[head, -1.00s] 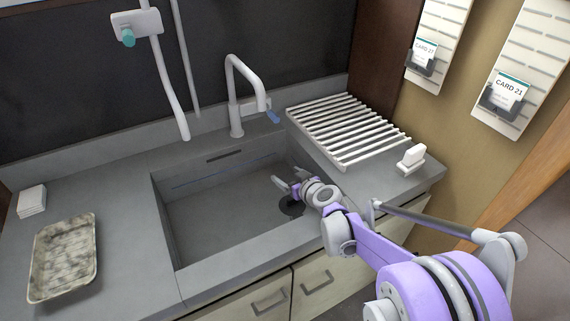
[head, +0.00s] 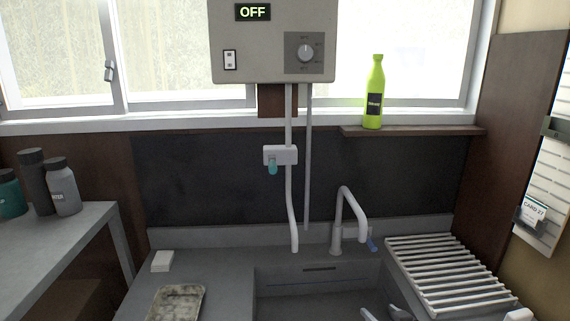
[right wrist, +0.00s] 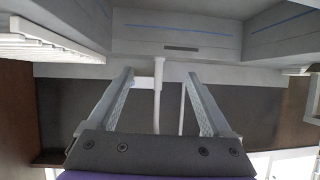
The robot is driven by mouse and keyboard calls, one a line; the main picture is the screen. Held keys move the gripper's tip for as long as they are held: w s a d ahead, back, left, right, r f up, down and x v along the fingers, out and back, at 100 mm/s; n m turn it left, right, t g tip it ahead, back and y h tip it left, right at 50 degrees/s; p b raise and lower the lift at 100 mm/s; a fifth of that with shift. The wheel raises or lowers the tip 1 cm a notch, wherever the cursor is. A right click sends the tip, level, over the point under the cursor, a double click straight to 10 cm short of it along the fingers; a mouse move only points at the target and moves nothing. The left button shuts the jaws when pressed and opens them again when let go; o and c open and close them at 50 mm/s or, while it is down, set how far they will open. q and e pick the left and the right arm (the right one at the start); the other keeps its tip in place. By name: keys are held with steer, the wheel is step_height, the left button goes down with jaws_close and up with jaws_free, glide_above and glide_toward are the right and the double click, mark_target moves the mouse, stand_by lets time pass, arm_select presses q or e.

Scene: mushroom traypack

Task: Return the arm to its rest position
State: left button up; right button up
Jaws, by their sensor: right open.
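My right gripper (head: 384,313) shows only by its fingertips at the bottom edge of the head view, over the sink (head: 330,304). In the right wrist view the gripper (right wrist: 158,98) has its two fingers wide apart with nothing between them. The sink's inner wall and slot show beyond the fingers in that view. My left gripper is in neither view.
A white faucet (head: 349,218) stands behind the sink. A slatted drying rack (head: 447,272) lies to its right. A mottled tray (head: 176,303) and a small white block (head: 162,261) are on the left counter. A green bottle (head: 374,92) stands on the sill ledge. Bottles stand on the left table (head: 52,231).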

steer(key=s+a+r+g+p, duration=0.1)
steer(key=s+a+g+p, duration=0.1)
steer(key=s+a, duration=0.35)
steer(key=s+a+r+g+p, duration=0.1)
steer(key=s+a+g+p, duration=0.15)
steer(key=s, duration=0.65)
arm_select(q)
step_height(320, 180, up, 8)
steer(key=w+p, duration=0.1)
steer(key=p, duration=0.1)
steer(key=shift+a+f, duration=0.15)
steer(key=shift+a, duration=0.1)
arm_select(e)
steer(key=s+f+m+g+h, duration=0.1)
steer(key=s+f+g+h, duration=0.1)
steer(key=s, duration=1.2)
steer(key=shift+s+d, duration=0.3)
steer(key=shift+d, duration=0.05)
steer(key=shift+g, duration=0.25)
steer(key=shift+w, duration=0.1)
